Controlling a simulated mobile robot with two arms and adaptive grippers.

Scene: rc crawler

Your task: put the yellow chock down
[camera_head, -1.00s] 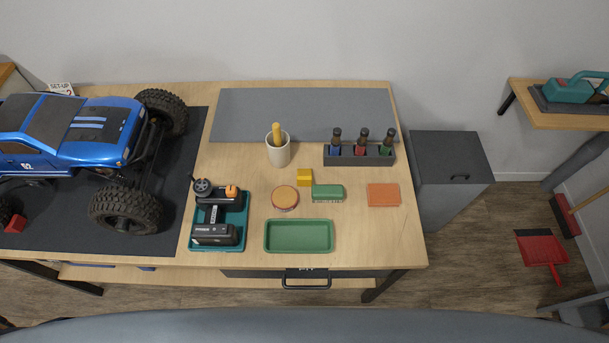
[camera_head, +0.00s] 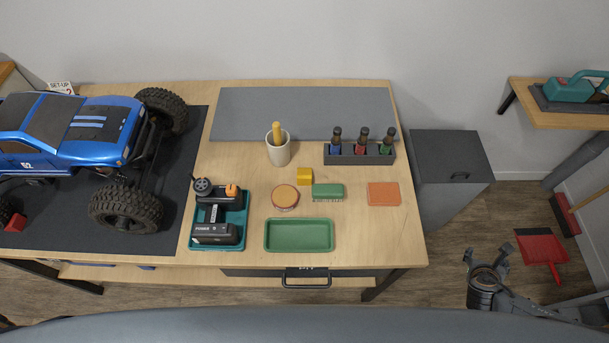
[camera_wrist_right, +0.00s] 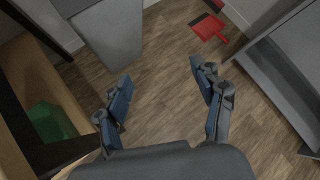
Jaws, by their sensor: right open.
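The yellow chock (camera_head: 304,176) sits on the wooden table, just left of and behind the green brush, near the table's middle. My right gripper (camera_head: 488,256) is open and empty to the right of the table, over the floor and well apart from the chock. In the right wrist view its two fingers (camera_wrist_right: 162,95) are spread with only floor between them. My left gripper is not in view.
The green tray (camera_head: 299,250), sponge (camera_head: 384,194), bottle rack (camera_head: 358,154), cup (camera_head: 279,152) and charger (camera_head: 204,229) stand on the table (camera_head: 240,173). The blue crawler (camera_head: 95,125) is at left. A grey cabinet (camera_head: 449,160) stands right of the table. A red dustpan (camera_head: 541,247) lies on the floor.

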